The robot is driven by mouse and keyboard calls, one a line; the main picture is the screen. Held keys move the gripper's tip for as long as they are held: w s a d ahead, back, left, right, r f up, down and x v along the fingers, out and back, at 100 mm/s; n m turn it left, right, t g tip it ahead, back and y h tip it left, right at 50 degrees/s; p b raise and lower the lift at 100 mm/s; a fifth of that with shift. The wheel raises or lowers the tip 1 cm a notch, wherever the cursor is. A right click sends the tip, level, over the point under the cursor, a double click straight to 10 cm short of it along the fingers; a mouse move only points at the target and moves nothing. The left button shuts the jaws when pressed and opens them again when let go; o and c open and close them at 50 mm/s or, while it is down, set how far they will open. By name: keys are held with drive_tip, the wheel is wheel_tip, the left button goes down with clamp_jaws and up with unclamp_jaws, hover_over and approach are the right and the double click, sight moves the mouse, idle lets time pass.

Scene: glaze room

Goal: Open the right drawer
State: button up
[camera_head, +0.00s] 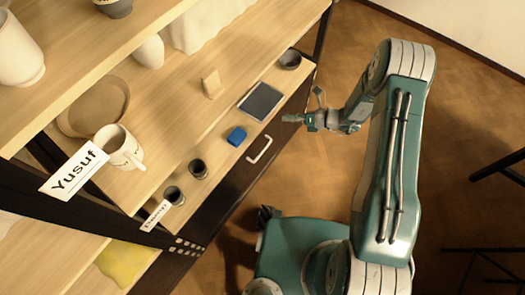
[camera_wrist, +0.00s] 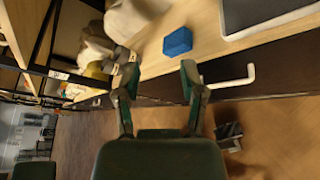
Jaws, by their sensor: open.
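A white bar handle (camera_head: 260,150) stands out from the dark drawer front (camera_head: 238,184) below the wooden shelf edge. It also shows in the wrist view (camera_wrist: 236,81), to the right of my fingers. The drawer front looks flush with the unit, and no gap shows. I see only this one handle clearly, and cannot tell which drawer it belongs to. My gripper (camera_head: 292,118) is open and empty, out in front of the shelf, to the right of and apart from the handle. In the wrist view its two fingers (camera_wrist: 160,70) are spread, with nothing between them.
On the shelf above the handle are a blue block (camera_head: 237,136), a grey-topped tray (camera_head: 261,102), a dark bowl (camera_head: 290,60) and two dark cups (camera_head: 198,169). A mug (camera_head: 120,147) stands by the "Yusuf" sign (camera_head: 74,171).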

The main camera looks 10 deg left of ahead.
wheel_tip(320, 180, down, 12)
drive_tip(key=s+m+t, duration=0.2)
drive_tip(key=m+t, duration=0.1)
drive_tip(key=m, duration=0.4)
drive_tip(key=m+t, duration=0.3)
drive_tip(key=m, duration=0.3)
approach(262, 152)
drive_tip(key=x, duration=1)
drive_tip(key=shift+w+f, duration=0.3)
drive_tip(key=shift+f, duration=0.1)
clamp_jaws()
